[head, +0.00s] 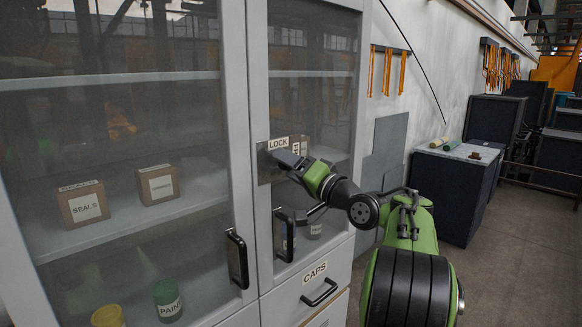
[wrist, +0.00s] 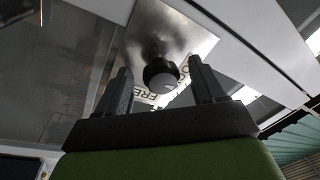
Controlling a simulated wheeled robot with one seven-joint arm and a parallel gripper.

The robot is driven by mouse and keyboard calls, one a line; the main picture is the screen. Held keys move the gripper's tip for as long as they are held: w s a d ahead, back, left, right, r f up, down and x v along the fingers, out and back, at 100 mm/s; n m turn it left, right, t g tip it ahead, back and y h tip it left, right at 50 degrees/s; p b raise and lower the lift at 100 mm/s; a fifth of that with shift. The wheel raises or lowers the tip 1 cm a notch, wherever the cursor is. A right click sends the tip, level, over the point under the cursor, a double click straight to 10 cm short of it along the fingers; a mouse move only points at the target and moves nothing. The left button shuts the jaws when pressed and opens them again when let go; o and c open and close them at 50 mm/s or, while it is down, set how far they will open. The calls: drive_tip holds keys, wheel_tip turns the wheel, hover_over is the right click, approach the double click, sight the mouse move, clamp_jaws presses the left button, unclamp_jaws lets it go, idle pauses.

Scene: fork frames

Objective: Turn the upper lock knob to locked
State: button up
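The lock knob (wrist: 161,72) is black and round, on a shiny metal plate (wrist: 185,40) in the wrist view. In the head view the plate (head: 264,168) is on the right cabinet door under a LOCK label (head: 278,143); my gripper hides the knob there. My gripper (head: 288,160) is at the plate. In the wrist view its two fingers (wrist: 160,82) are apart, with the knob showing between them in the picture and a gap on each side. Lettering on the plate is partly hidden, so the knob's setting cannot be read.
Black door handles (head: 237,260) (head: 284,236) are below the plate. A drawer marked CAPS (head: 315,272) is lower. Behind the glass are boxes (head: 84,204) and a green paint jar (head: 167,299).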

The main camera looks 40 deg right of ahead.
drive_tip(key=shift+s, duration=0.1)
drive_tip(key=s+f+b, duration=0.2)
drive_tip(key=s+b, duration=0.2)
drive_tip(key=s, duration=1.1)
drive_tip(key=shift+s+d+f, duration=0.2)
drive_tip(key=shift+d, duration=0.05)
